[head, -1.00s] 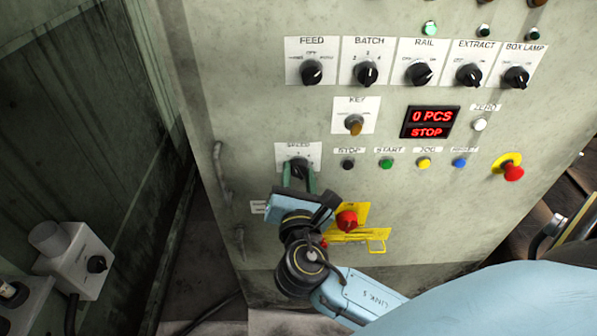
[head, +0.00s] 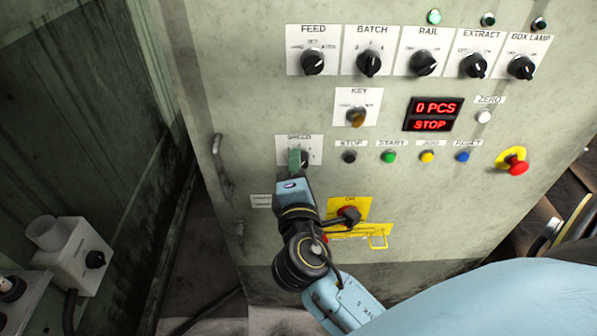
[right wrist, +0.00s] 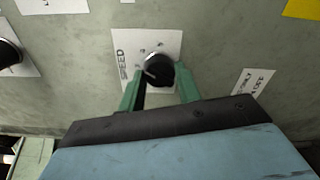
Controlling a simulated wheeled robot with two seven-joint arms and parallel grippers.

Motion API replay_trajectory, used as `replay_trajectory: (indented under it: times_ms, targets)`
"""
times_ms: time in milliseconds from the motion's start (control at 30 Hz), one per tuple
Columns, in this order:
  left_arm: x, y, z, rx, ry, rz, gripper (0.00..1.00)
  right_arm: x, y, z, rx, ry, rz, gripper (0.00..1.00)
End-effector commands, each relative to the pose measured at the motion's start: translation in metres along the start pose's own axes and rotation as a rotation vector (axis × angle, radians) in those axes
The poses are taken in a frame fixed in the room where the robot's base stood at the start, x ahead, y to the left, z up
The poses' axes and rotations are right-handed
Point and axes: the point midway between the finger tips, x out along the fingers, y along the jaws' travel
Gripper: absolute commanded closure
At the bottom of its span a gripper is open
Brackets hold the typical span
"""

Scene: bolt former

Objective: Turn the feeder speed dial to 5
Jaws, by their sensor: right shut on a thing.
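The feeder speed dial is a black knob on a white plate marked SPEED (head: 312,143), at the left of the machine panel. In the head view my right gripper (head: 298,158) covers most of it. In the right wrist view the dial (right wrist: 159,70) sits between the green fingertips of my right gripper (right wrist: 160,84), which is shut on it. The dial has a pale mark toward its lower left in that view. The scale figures are too small to read. My left gripper is not in view.
A row of buttons, with the green START button (head: 389,157), runs to the right. The display (head: 432,114) reads 0 PCS, STOP. A handle (head: 221,165) stands at the panel's left edge.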

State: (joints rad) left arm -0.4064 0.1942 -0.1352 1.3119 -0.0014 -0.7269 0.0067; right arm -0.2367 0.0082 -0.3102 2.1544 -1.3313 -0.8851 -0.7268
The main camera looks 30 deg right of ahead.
Motion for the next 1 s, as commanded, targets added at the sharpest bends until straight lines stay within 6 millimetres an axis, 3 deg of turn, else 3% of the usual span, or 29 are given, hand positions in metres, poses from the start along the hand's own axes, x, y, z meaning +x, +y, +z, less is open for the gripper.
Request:
replay_trajectory:
  times_ms: [400,700,1000]
  targets:
    - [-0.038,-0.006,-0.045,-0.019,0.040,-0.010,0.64,0.000,-0.002,0.000,0.400,-0.004,-0.001,0.89]
    - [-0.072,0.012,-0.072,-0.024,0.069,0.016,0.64,0.000,-0.001,0.001,0.681,-0.004,0.000,0.89]
    - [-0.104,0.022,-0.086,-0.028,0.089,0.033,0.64,0.000,0.000,0.001,0.908,-0.003,0.000,0.89]
